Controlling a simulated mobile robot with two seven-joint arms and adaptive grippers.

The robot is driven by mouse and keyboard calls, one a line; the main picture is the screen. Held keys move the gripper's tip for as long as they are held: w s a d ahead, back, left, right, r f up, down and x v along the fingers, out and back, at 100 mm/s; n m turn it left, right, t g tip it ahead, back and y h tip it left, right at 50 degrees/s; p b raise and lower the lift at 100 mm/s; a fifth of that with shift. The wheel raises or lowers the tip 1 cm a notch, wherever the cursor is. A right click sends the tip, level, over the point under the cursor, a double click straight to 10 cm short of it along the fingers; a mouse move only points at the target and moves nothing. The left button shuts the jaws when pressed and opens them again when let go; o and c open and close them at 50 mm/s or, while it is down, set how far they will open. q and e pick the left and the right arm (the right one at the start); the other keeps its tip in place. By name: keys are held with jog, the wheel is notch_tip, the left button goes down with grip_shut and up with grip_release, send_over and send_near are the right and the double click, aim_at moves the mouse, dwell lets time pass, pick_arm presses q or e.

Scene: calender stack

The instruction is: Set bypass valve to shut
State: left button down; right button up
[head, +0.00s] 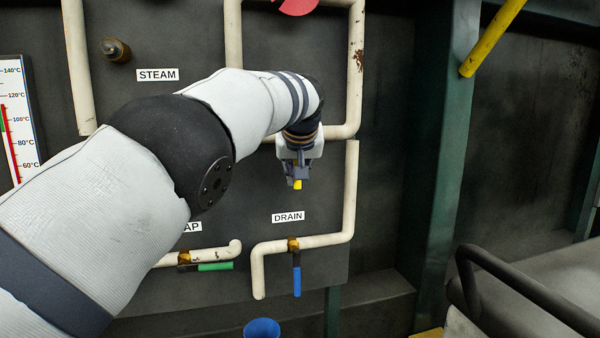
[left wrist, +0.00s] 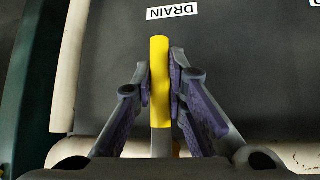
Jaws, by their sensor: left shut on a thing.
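A yellow lever handle (head: 298,185) hangs down below a horizontal white pipe, with only its tip showing past my left gripper (head: 298,174). In the left wrist view the yellow handle (left wrist: 160,85) stands between the two purple-padded fingers of my left gripper (left wrist: 160,88), which are shut on it from both sides. The handle lies square to the pipe (left wrist: 110,148) behind it. The valve body is hidden by my wrist, and no bypass label shows. My right gripper is in neither view.
Below are a drain valve with a blue handle (head: 297,281) pointing down and a trap valve with a green handle (head: 215,267) lying sideways. A red wheel edge (head: 298,5) shows at the top. A green post (head: 442,150) and black rail (head: 520,290) stand at the right.

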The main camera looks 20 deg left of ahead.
pick_arm(q)
jog(key=shift+a+r, duration=0.15)
jog(key=shift+r, duration=0.1)
jog(key=c, duration=1.6)
grip_release()
jog(key=shift+a+f, duration=0.1)
jog(key=shift+f, duration=0.05)
jog(key=v, duration=1.2)
jog(key=shift+w, duration=0.1)
